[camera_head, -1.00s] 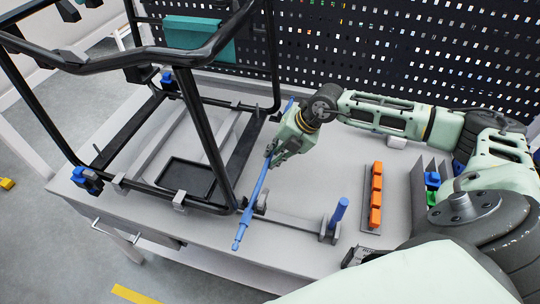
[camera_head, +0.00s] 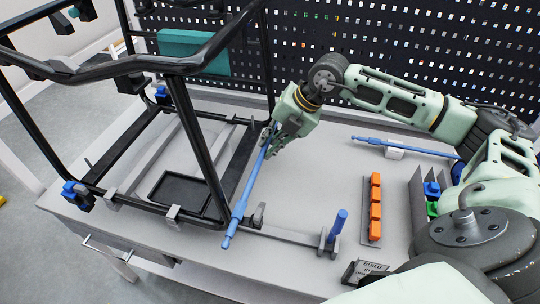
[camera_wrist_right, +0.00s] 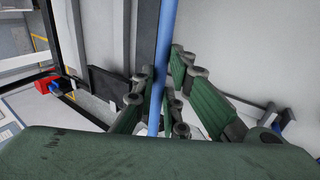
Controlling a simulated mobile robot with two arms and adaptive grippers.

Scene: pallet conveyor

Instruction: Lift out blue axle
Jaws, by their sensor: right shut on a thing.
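A long blue axle (camera_head: 249,190) runs slantwise in the head view, its near end beside the black frame's right post. My right gripper (camera_head: 272,138) is shut on the axle near its far end. In the right wrist view the axle (camera_wrist_right: 166,50) passes between the fingers (camera_wrist_right: 160,100). I cannot tell whether it still touches the grey bracket (camera_head: 258,214) beside it. A second blue axle (camera_head: 425,150) lies at the back right of the bench, across a white block (camera_head: 394,153). My left gripper is out of view.
The black tubular frame (camera_head: 187,125) stands at left, around a black tray (camera_head: 180,192). A blue upright peg (camera_head: 337,225) stands on a grey bar at front. An orange block row (camera_head: 375,205) is at right. A perforated wall (camera_head: 400,50) closes the back.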

